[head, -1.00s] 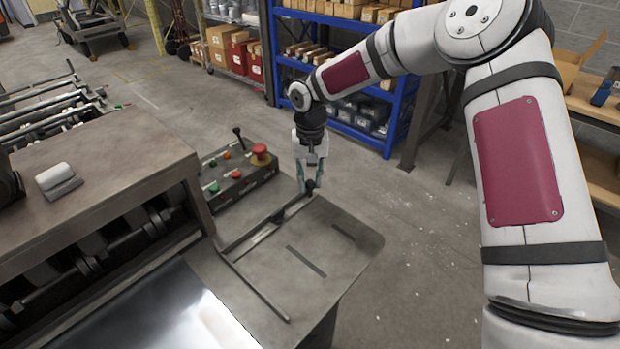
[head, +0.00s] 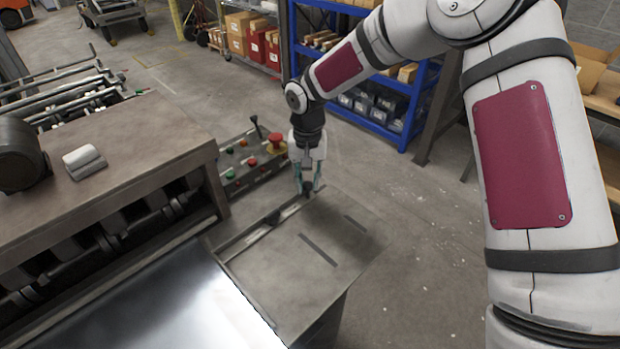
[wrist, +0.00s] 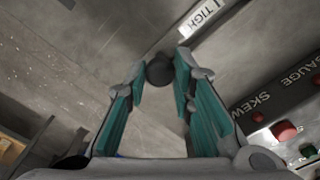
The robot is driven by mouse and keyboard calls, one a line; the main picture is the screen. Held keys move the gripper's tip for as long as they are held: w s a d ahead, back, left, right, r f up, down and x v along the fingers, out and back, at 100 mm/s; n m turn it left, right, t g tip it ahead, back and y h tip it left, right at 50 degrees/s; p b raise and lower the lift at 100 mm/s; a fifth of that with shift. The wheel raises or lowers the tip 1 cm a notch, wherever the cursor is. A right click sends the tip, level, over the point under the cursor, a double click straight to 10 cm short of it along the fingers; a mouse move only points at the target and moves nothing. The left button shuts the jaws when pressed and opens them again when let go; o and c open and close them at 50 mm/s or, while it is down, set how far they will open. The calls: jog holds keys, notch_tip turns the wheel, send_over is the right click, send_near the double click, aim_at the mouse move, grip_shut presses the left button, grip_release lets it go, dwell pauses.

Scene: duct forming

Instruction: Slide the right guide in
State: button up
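The right guide (head: 262,309) is a thin dark bar on the metal side table (head: 290,285). It lies along, or very close to, the right edge of the bright sheet (head: 190,310). An arm or track runs from its far end toward my gripper (head: 307,190). A dark round knob (wrist: 160,71) sits between the tips of my gripper (wrist: 163,68) in the wrist view. Both teal-padded fingers appear to touch it. The fingers partly hide the knob in the head view. The knob's link to the guide is not clearly visible.
A control box (head: 250,165) with a red stop button (head: 277,143) stands just left of my gripper. The machine housing (head: 110,150) with rollers is at the left. Floor to the right of the table is clear. A blue shelf (head: 415,95) stands behind.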

jog(key=o, duration=0.4)
jog(key=shift+s+a, duration=0.3)
jog(key=shift+a, duration=0.1)
jog(key=shift+c, duration=0.2)
jog(key=shift+w+d, duration=0.1)
jog(key=shift+r, duration=0.15)
notch_tip(320, 180, up, 12)
